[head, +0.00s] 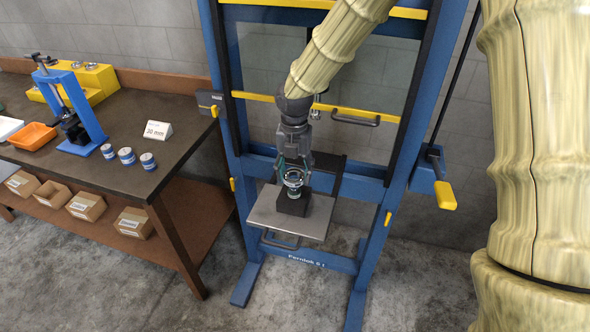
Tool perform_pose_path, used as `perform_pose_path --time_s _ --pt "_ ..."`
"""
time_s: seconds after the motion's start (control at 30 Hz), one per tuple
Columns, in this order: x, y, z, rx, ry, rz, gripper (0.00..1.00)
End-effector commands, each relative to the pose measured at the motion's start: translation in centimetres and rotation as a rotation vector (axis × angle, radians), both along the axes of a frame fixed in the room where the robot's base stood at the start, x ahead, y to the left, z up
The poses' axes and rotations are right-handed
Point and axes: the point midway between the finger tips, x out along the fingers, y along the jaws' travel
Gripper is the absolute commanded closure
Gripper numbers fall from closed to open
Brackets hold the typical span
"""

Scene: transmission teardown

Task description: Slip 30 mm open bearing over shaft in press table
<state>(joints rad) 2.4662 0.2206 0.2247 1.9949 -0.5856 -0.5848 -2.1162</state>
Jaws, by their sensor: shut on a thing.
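My gripper (293,162) points down over the press table inside the blue press frame. It is shut on a ring-shaped metal bearing (293,181). The bearing is right above or touching the top of a black block (292,203), which stands on the grey press table plate (314,222). The shaft is not clearly visible; the bearing and gripper cover that spot, so I cannot tell whether the bearing is around it.
The blue press frame (226,140) has uprights on both sides of my arm and yellow bars (255,97). A workbench (185,118) at left holds several small cans (126,155), a "30 mm" card (158,130), an orange tray (33,136) and a small blue press (93,118). Boxes sit below.

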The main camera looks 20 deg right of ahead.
Motion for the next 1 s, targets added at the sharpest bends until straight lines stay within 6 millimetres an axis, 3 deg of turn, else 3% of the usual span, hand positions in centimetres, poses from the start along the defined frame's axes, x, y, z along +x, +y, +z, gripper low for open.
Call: perform_pose_path --time_s 1.0 --pt "0.0 0.0 -2.0 0.0 0.0 0.0 0.75"
